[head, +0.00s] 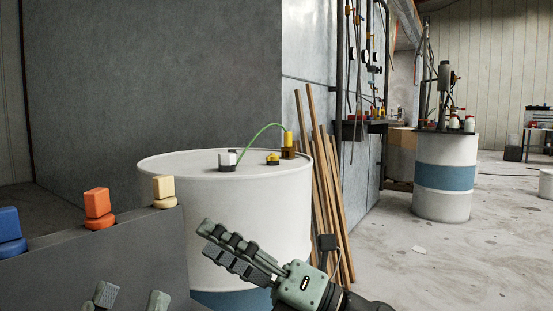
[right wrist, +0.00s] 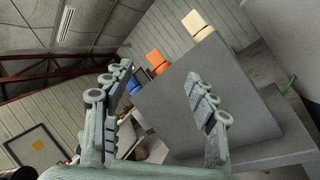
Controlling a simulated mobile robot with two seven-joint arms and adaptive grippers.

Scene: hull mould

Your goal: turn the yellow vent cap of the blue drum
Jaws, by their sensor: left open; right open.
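A white drum with a blue band (head: 230,220) stands in the middle of the head view. On its lid sits a low yellow cap (head: 272,157) on a dark base. Behind it is a taller yellow fitting (head: 289,140), joined by a green hose (head: 260,131) to a white fitting (head: 227,160). My right gripper (head: 235,252) is in front of the drum, below lid height and apart from the cap; its open, empty fingers also show in the right wrist view (right wrist: 163,95). My left gripper (head: 131,299) is open at the bottom edge, only its fingertips visible.
A grey panel (head: 110,255) stands left of the drum, with blue (head: 9,225), orange (head: 97,203) and cream (head: 163,188) blocks along its top. Wooden strips (head: 330,200) lean behind the drum. A second blue-banded drum (head: 444,178) stands farther right. The floor between is mostly clear.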

